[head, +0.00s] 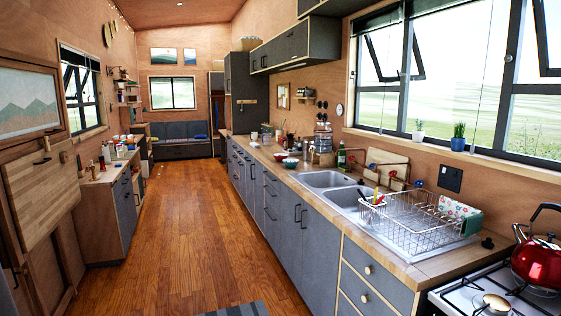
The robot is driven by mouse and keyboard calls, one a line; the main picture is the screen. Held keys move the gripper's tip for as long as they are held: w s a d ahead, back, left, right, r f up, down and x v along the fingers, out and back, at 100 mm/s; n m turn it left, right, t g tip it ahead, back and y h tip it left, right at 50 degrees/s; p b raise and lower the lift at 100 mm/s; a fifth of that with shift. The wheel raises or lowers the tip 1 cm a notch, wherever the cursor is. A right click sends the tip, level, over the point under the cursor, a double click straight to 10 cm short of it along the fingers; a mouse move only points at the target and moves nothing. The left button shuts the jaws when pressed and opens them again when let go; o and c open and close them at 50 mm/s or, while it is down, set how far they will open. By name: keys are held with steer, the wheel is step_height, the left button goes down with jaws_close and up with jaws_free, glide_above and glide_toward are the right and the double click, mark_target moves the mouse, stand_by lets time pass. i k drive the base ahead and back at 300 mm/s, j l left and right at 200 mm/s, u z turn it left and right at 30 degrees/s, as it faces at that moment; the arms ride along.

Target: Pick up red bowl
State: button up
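Two small bowls sit close together on the right-hand wooden counter, beyond the sink. One looks reddish (281,156); the other looks dark with a pale inside (290,163) and stands slightly nearer. Both are small and far off, so their exact colours are hard to tell. My gripper is not in view.
The wooden floor (190,215) runs clear down the middle. Grey cabinets (290,205) line the right, with a double sink (335,185), a wire dish rack (410,220) and a stove with a red kettle (538,262). A cluttered counter (104,172) stands left.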

mark_target(279, 157)
steer(key=i+j+u, duration=0.3)
steer(key=i, duration=0.8)
steer(key=i+u, duration=0.3)
steer(key=i, duration=1.5)
steer(key=i+j+z, duration=0.15)
steer(key=i, duration=0.5)
steer(key=i+j, duration=0.15)
steer(key=i, duration=0.55)
steer(key=i+j+z, duration=0.1)
steer(key=i+z, duration=0.35)
steer(key=i+j+z, duration=0.2)
steer(key=z, duration=0.25)
steer(key=i+j+z, duration=0.6)
steer(key=j+z, duration=0.25)
steer(key=i+j+z, duration=0.2)
steer(key=j+z, duration=0.25)
steer(key=i+j+z, duration=0.1)
steer(key=j+z, duration=0.3)
steer(key=j, duration=0.3)
steer(key=j+z, duration=0.4)
steer(key=j, duration=0.3)
steer(key=k+j+z, duration=0.15)
steer(key=j+z, duration=0.3)
steer(key=j, duration=0.2)
